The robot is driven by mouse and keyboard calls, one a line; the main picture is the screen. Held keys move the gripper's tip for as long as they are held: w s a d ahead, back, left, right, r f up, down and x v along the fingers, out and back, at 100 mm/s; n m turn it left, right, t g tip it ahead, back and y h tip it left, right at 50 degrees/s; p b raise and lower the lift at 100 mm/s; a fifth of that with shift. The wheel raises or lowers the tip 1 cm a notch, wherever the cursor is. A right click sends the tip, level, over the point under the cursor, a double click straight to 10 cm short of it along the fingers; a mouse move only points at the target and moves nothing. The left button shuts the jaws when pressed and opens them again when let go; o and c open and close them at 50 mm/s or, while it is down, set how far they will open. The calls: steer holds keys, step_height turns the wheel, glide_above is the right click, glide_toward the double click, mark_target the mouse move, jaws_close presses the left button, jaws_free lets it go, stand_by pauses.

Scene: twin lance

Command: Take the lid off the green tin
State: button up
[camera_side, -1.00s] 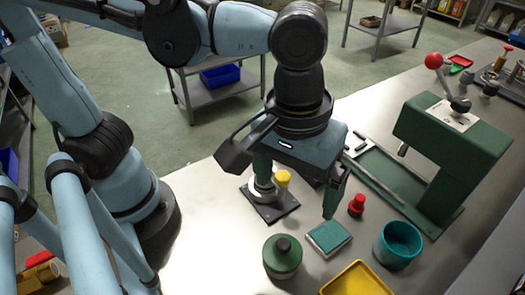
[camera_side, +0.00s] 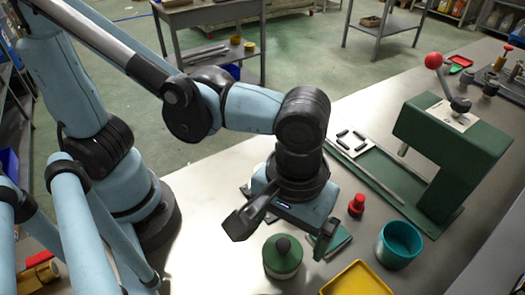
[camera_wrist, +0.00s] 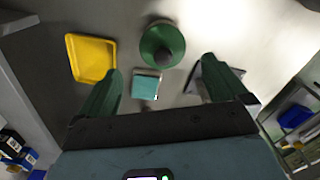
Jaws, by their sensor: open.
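The green tin (camera_side: 281,265) stands upright on the bench with its lid on. The lid (camera_side: 275,253) is green with a dark round knob (camera_side: 283,244) on top. In the wrist view the lid (camera_wrist: 152,42) and its knob (camera_wrist: 163,55) show beyond my gripper's fingers. My gripper (camera_wrist: 161,66) is open and empty, with one green finger on each side of the picture. In the side view it hangs above and behind the tin, apart from it, and one finger is mostly hidden.
A teal-topped block (camera_wrist: 146,84) lies beside the tin. A yellow tray (camera_side: 356,281), a teal cup (camera_side: 398,243) and a red knobbed piece (camera_side: 356,205) stand to the right. A green press (camera_side: 450,140) rises further back. The bench left of the tin is clear.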

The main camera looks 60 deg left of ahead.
mark_target(284, 243)
steer(key=shift+s+a+f, duration=0.15)
steer(key=shift+f, duration=2.35)
steer(key=c, duration=1.1)
steer(key=shift+r, duration=0.15)
